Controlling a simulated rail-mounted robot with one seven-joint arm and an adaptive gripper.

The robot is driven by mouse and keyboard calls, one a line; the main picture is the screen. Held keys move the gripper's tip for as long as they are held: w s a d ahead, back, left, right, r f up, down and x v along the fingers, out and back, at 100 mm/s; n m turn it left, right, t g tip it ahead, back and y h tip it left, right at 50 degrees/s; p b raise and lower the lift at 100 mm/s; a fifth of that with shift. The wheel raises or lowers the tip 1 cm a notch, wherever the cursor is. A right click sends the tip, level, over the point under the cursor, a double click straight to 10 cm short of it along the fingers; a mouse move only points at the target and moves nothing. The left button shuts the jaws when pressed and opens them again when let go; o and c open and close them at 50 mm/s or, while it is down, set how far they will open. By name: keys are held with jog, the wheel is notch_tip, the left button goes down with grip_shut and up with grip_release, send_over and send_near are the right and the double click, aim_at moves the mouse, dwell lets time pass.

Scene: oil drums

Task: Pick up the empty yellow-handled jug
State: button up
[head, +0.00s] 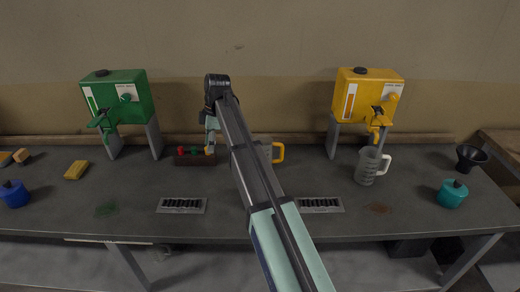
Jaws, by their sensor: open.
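The yellow-handled jug (265,150) stands on the workbench (330,222) near the middle. My arm hides much of its body; its yellow handle (280,153) points right. My gripper (209,147) points down to the left of the jug, apart from it, beside a small rack of coloured caps. It is open and looks empty, though its fingertips are small and partly hidden.
A clear jug with a white handle (370,166) stands to the right, below the yellow drum (368,92). A green drum (118,95) stands left. The rack (188,160) lies near my gripper. Two grates (181,205) are set in the bench. A teal can (452,193) and funnel (470,156) stand right.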

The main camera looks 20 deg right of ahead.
jog(key=d+r+n+h+p, duration=0.1)
jog(key=d+r, duration=0.1)
jog(key=d, duration=0.5)
jog(key=d+r+n, duration=0.1)
jog(key=d+r, duration=0.2)
jog(key=d, duration=0.4)
notch_tip(320, 180, up, 3)
jog(key=n+h+p, duration=0.2)
send_over(282, 145)
jog(key=w, duration=0.1)
jog(key=f+p, duration=0.1)
jog(key=f, duration=0.3)
jog(key=f+p, duration=0.1)
jog(key=f, duration=0.3)
jog(key=f+p, duration=0.1)
jog(key=f, duration=0.3)
jog(key=shift+w+d, duration=0.15)
jog(key=shift+d, duration=0.1)
jog(key=shift+s+f+p, duration=0.25)
jog(key=shift+f+p, duration=0.1)
jog(key=shift+f, duration=0.1)
jog(key=f+p, duration=0.1)
jog(key=f, duration=0.2)
jog(key=shift+s, duration=0.2)
jog(key=shift+f+p, duration=0.3)
jog(key=shift+f, duration=0.35)
grip_shut()
